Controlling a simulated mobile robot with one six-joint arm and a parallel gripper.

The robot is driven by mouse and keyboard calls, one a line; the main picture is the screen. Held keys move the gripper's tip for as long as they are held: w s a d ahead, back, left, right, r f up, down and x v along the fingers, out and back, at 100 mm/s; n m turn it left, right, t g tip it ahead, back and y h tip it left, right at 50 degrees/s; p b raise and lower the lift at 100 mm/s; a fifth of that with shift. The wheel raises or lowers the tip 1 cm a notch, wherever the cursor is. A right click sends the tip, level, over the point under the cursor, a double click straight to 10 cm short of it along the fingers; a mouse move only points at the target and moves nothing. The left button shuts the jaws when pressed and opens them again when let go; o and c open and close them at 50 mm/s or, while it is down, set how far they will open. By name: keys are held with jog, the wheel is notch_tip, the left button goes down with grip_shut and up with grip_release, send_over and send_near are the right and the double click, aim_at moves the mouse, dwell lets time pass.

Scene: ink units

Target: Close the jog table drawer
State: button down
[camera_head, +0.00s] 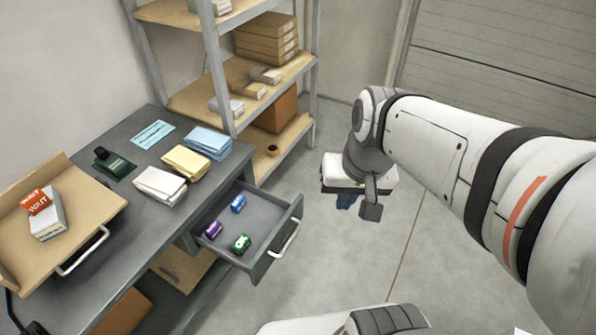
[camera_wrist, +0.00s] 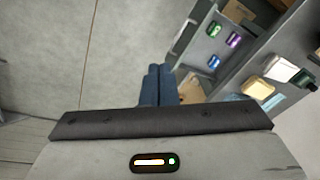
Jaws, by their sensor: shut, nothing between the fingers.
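The drawer (camera_head: 266,212) of the grey jog table (camera_head: 142,232) stands pulled out over the floor, on the table's right side. Its pale bar handle (camera_head: 286,238) is on the front panel. A blue, a purple and a green small roll lie inside. My gripper (camera_head: 346,202) hangs over the floor to the right of the drawer, apart from the handle. Its blue fingers are together and empty. In the wrist view my gripper (camera_wrist: 158,70) points toward the area beside the drawer (camera_wrist: 203,42), which shows at upper right.
Paper stacks (camera_head: 160,185), a dark green stamp-like item (camera_head: 113,162) and a wooden tray (camera_head: 85,200) with a handle are on the table. A shelf rack (camera_head: 225,85) with boxes stands behind. The floor (camera_head: 345,260) right of the drawer is clear.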

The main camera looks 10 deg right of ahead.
notch_tip(320, 180, down, 15)
jog(key=w+a+m+g+y+b, duration=0.25)
jog(key=m+y+b, duration=0.25)
jog(key=b, duration=0.3)
jog(key=m+t+y+b, duration=0.8)
jog(key=m+t+b, duration=0.4)
jog(key=m+b, duration=0.7)
send_near(298, 211)
jog(key=shift+g, duration=0.25)
jog(key=b+x, duration=0.1)
jog(key=x, duration=0.5)
jog(key=shift+w+a+f, duration=0.15)
jog(key=shift+w+f, duration=0.05)
jog(key=shift+w, duration=0.2)
